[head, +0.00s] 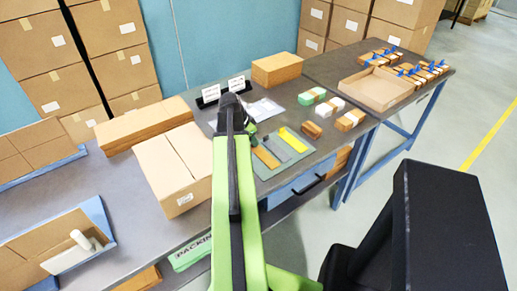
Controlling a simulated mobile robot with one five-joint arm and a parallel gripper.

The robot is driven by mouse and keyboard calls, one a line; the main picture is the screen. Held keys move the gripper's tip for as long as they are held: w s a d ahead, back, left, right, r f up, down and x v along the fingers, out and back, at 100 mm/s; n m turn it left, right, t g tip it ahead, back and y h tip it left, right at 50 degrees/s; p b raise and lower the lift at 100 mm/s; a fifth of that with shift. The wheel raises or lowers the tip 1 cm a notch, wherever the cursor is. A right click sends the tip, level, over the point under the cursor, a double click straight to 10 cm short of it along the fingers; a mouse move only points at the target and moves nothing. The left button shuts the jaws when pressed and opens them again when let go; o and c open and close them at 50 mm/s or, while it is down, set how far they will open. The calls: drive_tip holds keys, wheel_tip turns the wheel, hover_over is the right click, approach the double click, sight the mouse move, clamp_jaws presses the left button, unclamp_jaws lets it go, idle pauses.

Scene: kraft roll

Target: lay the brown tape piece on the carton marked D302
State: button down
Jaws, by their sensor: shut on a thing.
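The brown tape piece (267,157) is a short flat strip at the left of the grey-green mat (300,160), beside a grey strip and a yellow strip. My gripper (251,132) is at its far end and shut on it; the fingertips are small and partly hidden by my arm. The strip is still over the mat; I cannot tell whether it is lifted. A closed carton (172,160) with a seam along its top and a white label stands on the bench left of my arm. Its label is too small to read, so I cannot confirm D302.
A longer carton (138,124) stands behind it. Two label stands (211,94), small wrapped blocks (351,120) and a shallow tray (376,88) sit further along the benches. A blue-edged bin (99,213) is at front left. Stacked cartons line the back.

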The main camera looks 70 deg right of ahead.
drive_tip(key=shift+r+p, duration=0.6)
drive_tip(key=shift+r, duration=0.05)
wheel_tip(320, 180, up, 4)
drive_tip(key=p, duration=0.4)
drive_tip(key=s+a+r+p, duration=0.1)
drive_tip(key=s+r+p, duration=0.4)
drive_tip(key=s, duration=0.6)
drive_tip(key=shift+s+a+r+p, duration=0.2)
drive_tip(key=shift+s+r+p, duration=0.1)
drive_tip(key=shift+r+p, duration=0.1)
drive_tip(key=shift+r, duration=0.1)
